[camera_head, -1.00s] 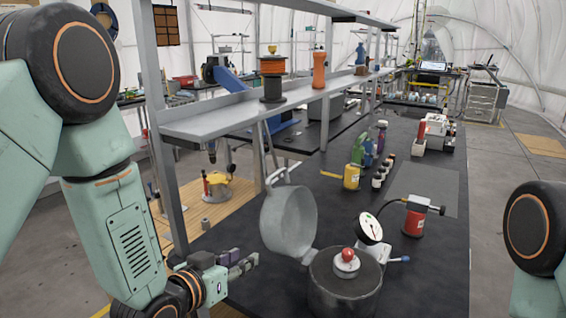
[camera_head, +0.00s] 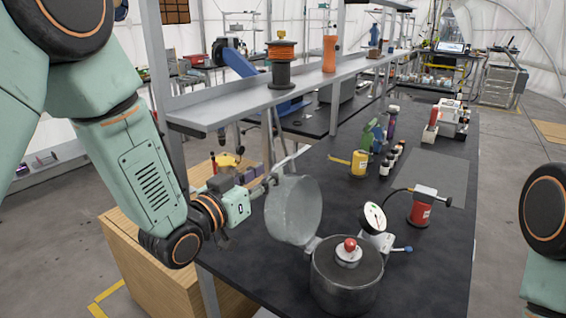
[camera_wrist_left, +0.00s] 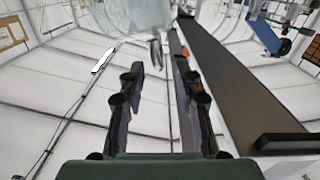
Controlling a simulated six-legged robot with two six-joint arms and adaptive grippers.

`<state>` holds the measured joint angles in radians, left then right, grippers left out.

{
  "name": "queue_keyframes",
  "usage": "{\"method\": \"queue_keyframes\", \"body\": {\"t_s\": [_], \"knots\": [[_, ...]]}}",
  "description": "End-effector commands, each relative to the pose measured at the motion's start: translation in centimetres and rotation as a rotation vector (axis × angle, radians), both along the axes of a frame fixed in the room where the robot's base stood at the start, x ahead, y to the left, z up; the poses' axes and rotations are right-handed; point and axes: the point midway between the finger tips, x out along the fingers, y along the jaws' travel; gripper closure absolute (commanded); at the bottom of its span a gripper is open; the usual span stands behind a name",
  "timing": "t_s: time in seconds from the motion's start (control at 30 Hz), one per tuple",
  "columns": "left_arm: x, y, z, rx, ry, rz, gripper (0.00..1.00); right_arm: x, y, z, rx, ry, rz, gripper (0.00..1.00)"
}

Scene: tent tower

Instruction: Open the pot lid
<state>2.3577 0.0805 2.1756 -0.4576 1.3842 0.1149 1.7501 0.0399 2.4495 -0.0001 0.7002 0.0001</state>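My left gripper (camera_head: 259,182) is just left of the grey piece's upper edge. In the left wrist view my left gripper (camera_wrist_left: 160,82) is open, its dark fingers apart with nothing between them. A grey round form (camera_wrist_left: 138,14) shows beyond the fingertips there. My right gripper is out of view.
A dial gauge (camera_head: 374,218) stands right behind the pot, and a red cylinder (camera_head: 421,209) further right. A grey shelf (camera_head: 225,108) runs above the bench behind my left gripper. The bench's right front is clear.

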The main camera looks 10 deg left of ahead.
Motion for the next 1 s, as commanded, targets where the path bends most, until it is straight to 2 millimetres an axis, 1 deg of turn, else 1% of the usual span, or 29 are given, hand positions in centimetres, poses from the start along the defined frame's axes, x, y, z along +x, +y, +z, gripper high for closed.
{"method": "queue_keyframes", "body": {"t_s": [0.2, 0.4, 0.57, 0.8, 1.0], "knots": [[3.0, -1.5, 0.0, 0.003, 0.000, -0.003, 0.66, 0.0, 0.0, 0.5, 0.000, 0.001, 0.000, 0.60], [5.0, -2.3, 0.0, 0.001, 0.000, -0.001, 0.66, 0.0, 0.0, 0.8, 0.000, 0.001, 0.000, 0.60], [5.6, -2.6, 0.0, -0.001, 0.001, -0.001, 0.66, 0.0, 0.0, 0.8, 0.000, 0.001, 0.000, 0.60], [5.8, -2.6, 0.0, -0.001, 0.001, 0.000, 0.66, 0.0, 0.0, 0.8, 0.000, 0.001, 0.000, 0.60], [5.7, -2.6, 0.0, -0.001, 0.001, 0.000, 0.83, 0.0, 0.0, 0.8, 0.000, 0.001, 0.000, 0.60]]}}
